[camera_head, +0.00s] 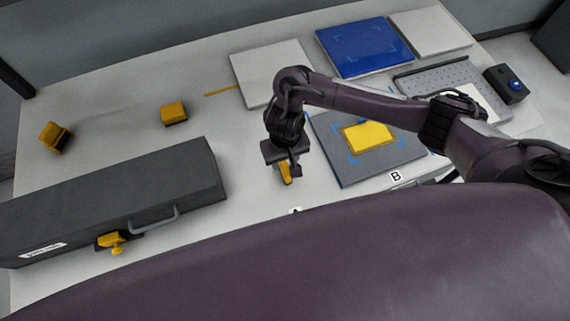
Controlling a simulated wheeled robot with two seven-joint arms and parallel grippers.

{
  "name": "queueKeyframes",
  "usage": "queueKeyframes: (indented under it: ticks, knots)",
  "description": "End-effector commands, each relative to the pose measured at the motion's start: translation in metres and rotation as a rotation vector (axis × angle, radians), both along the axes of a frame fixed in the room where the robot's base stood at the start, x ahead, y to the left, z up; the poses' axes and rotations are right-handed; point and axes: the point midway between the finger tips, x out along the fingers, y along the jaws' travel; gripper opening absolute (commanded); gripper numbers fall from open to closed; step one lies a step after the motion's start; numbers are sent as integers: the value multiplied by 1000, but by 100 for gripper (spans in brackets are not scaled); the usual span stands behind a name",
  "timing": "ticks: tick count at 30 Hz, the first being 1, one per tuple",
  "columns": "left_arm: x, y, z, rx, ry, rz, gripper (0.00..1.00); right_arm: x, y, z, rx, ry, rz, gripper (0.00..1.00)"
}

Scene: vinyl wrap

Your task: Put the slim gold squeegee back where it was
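My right gripper (286,166) points down over the table, left of the grey mat. A slim gold piece (285,174), which looks like the squeegee, sits between its fingers, and they appear shut on it. The gripper hides its upper part. I cannot tell whether its lower end touches the table. My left gripper is not in view.
Chunky yellow tools (174,112) (54,138) stand at the left, behind a long dark case (110,190). A thin yellow strip (222,91) lies by a white panel (270,72). A yellow sheet (367,136) lies on the grey mat (352,176). A blue panel (365,47) lies behind.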

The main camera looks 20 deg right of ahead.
Motion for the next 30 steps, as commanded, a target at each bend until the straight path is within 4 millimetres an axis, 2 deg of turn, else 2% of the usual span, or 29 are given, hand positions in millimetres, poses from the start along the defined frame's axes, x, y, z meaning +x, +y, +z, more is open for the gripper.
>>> queueKeyframes:
  ticks: [1, 5, 15, 30]
  knots:
    - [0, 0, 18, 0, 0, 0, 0, 2, -1, 23, -4, -5, 4, 40]
    - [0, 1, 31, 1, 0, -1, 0, 2, -2, 49, -4, -4, 3, 40]
    - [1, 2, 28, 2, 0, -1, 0, 0, -1, 64, -2, 0, 0, 40]
    - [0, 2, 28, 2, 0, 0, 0, 0, -1, 64, -2, 1, 0, 40]
